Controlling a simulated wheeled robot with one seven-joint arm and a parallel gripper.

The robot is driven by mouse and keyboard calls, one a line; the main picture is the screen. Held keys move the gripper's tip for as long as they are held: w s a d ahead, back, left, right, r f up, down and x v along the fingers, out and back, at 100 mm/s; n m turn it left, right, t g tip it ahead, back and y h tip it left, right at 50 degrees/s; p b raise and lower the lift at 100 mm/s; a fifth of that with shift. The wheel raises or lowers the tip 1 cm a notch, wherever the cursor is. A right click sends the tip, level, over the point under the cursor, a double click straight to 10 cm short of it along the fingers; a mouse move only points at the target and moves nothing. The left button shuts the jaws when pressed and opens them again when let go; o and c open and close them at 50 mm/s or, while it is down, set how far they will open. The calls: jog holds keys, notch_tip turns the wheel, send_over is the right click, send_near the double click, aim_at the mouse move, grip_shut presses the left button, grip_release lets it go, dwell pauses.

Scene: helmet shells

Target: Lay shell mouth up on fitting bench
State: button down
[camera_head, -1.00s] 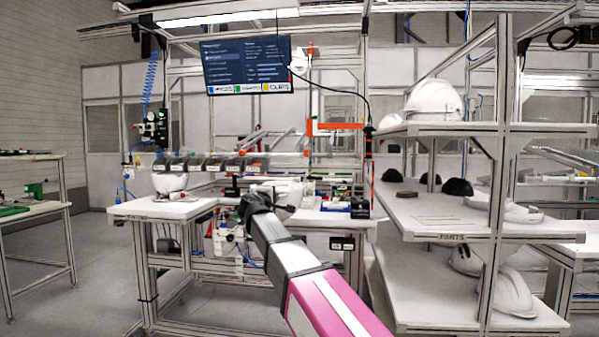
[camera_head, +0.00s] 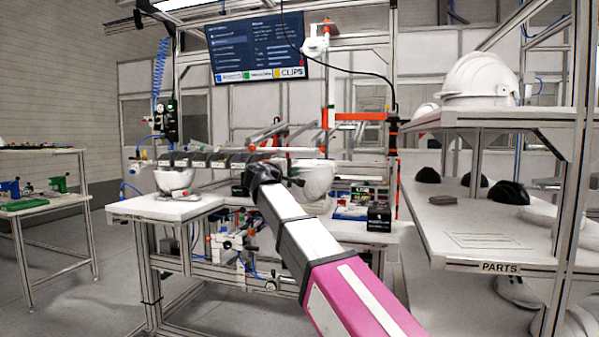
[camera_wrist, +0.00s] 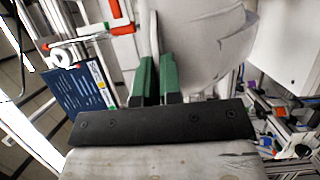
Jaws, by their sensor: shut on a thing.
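My gripper (camera_wrist: 157,85) has green fingers, closed on the thin rim of a white helmet shell (camera_wrist: 205,40). The shell fills the upper right of the wrist view. In the head view the held shell (camera_head: 317,180) shows just right of my dark wrist, which hides part of it, in front of or over the bench's middle. I cannot tell its exact height above the top. The fitting bench (camera_head: 150,207) is white-topped and stands ahead. Another white shell (camera_head: 174,180) rests at its left end, apparently mouth up.
A parts shelf (camera_head: 480,240) stands close on the right, with a white helmet (camera_head: 480,78) on top and black pieces (camera_head: 508,192) below. Bins (camera_head: 200,160) line the bench's back. A black box (camera_head: 379,216) sits at its right. The front left top looks clear.

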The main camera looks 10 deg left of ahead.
jog(key=shift+s, duration=0.1)
notch_tip(320, 180, down, 9)
jog(key=shift+r, duration=0.2)
dwell(1.0)
jog(key=c, duration=1.2)
grip_release()
jog(key=v, duration=1)
jog(key=shift+s+a, duration=0.15)
jog(key=shift+s, duration=0.2)
jog(key=shift+f, duration=0.15)
